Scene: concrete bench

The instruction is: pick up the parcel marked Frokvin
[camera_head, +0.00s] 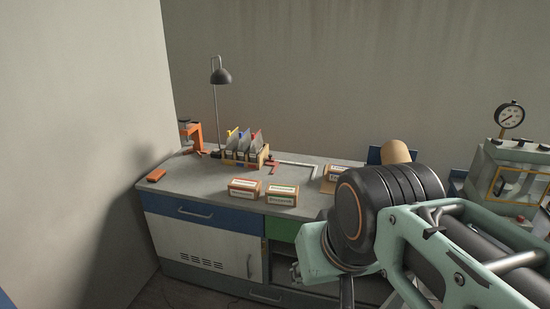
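Three small parcels with orange-brown edges and pale labels are on the grey bench top. The left parcel (244,188) and the middle parcel (281,195) sit side by side near the front edge. The right parcel (331,185) is farther right, partly hidden behind my arm. The printing on the labels is too small to read, so I cannot tell which is marked Frokvin. My arm fills the lower right, in front of the bench. I cannot make out my gripper's fingers in this view.
A black lamp (221,77), an orange clamp-like tool (194,136) and a rack of grey plates (243,146) stand towards the back left. An orange block (156,175) lies at the left edge. A pressure gauge (510,115) tops a pale green machine (512,155) at right.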

